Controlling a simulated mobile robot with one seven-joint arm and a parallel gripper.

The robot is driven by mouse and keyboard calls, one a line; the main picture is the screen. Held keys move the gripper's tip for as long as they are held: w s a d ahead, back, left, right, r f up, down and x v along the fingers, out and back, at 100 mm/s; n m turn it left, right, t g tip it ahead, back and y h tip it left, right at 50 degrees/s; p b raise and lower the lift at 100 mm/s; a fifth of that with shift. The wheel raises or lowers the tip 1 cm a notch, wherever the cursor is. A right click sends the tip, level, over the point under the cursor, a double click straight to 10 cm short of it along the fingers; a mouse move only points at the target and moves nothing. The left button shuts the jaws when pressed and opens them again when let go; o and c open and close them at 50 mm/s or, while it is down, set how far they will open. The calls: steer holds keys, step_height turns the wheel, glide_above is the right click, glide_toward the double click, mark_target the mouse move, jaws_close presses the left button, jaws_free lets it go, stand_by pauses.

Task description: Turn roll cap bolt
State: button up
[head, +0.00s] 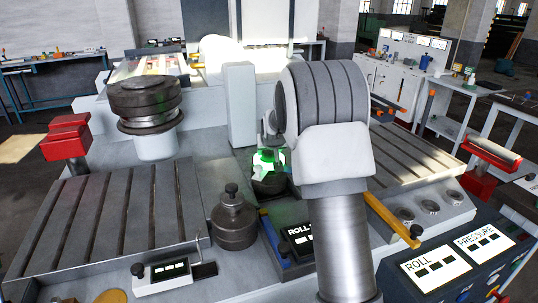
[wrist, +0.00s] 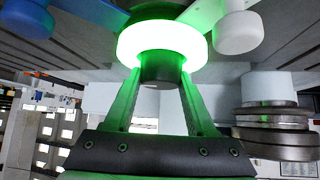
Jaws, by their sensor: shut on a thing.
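The roll cap bolt appears to be the dark round piece (wrist: 160,68) below a glowing green ring (wrist: 162,40) in the wrist view. My gripper (wrist: 161,77) has its two fingers closed around this dark piece, one on each side, with the ring just past the fingertips. In the head view the green glow (head: 268,160) shows at the middle of the machine, left of my large grey-and-white arm. My arm hides most of my gripper there, and the bolt cannot be made out clearly.
A dark stacked roll (head: 148,100) stands at left; it also shows in the wrist view (wrist: 272,125). A grey upright block (head: 240,105) stands close behind the glow. A dark knobbed cylinder (head: 233,222) is in front. Slotted tables (head: 110,215) flank the middle.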

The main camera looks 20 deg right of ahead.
steer(key=shift+d+n+y+b, duration=0.15)
steer(key=shift+n+y+b, duration=0.5)
steer(key=shift+n+y, duration=1.35)
jaws_close()
steer(key=n+y, duration=0.1)
steer(key=n, duration=0.2)
steer(key=shift+n+g+y+p, duration=0.3)
steer(key=shift+y, duration=0.1)
steer(key=shift+n+g+y, duration=0.3)
steer(key=shift+n+y, duration=0.3)
steer(key=shift+n, duration=0.2)
steer(key=shift+f, duration=0.1)
steer(key=o, duration=1.3)
jaws_free()
steer(key=shift+o, duration=0.2)
steer(key=p+v, duration=0.1)
steer(key=v, duration=1.6)
steer(key=shift+r, duration=0.25)
